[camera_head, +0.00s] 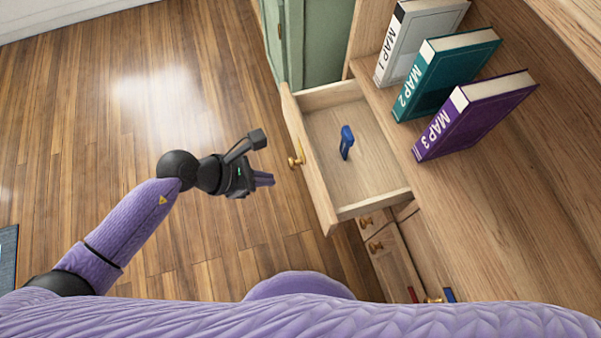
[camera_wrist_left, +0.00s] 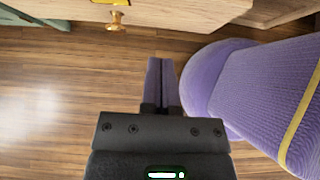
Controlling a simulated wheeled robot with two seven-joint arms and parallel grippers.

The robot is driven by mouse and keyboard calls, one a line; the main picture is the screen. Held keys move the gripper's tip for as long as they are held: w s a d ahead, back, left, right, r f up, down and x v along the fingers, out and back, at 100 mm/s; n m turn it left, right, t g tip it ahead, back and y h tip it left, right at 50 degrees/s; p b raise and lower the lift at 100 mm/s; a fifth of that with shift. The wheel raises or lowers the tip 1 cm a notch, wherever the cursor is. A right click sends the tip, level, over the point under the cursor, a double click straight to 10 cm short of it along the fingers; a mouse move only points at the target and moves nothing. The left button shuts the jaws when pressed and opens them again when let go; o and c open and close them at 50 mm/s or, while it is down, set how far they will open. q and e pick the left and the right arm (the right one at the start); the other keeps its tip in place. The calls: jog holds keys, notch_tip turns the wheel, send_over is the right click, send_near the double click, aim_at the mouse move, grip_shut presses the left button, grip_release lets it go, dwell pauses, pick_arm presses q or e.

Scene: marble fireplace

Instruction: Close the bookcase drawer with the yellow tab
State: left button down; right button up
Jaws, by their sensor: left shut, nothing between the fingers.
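The open drawer (camera_head: 365,165) is pulled well out of the wooden bookcase and holds a small blue object (camera_head: 347,142). Its front has a brass knob (camera_head: 296,161), which also shows in the left wrist view (camera_wrist_left: 117,21). A yellow tab (camera_wrist_left: 112,2) shows above the knob at the top edge of the left wrist view. My left gripper (camera_head: 270,179) is in front of the drawer front, apart from it, over the floor. Its fingers (camera_wrist_left: 160,68) are shut with nothing between them. My right gripper is not in view.
Three books, MAP 1 (camera_head: 415,40), MAP 2 (camera_head: 446,74) and MAP 3 (camera_head: 474,115), stand on the bookcase top. Below are other drawers with knobs, a red tab (camera_head: 412,295) and a blue tab (camera_head: 449,295). A green cabinet (camera_head: 318,40) stands behind.

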aim_at(312, 176)
pick_arm(q)
jog(key=d+f+b, duration=0.1)
jog(key=d, duration=0.1)
jog(key=w+d+f+b, duration=0.1)
jog(key=d, duration=0.1)
jog(key=w+d+f+b, duration=0.1)
jog(key=d, duration=0.1)
jog(key=shift+d+f, duration=0.1)
jog(key=shift+f, duration=0.15)
jog(key=shift+w+d+r, duration=0.1)
jog(key=shift+d, duration=0.25)
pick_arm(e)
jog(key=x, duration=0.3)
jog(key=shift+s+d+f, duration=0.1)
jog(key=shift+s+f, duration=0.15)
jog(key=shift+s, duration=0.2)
pick_arm(q)
jog(key=shift+d, duration=0.1)
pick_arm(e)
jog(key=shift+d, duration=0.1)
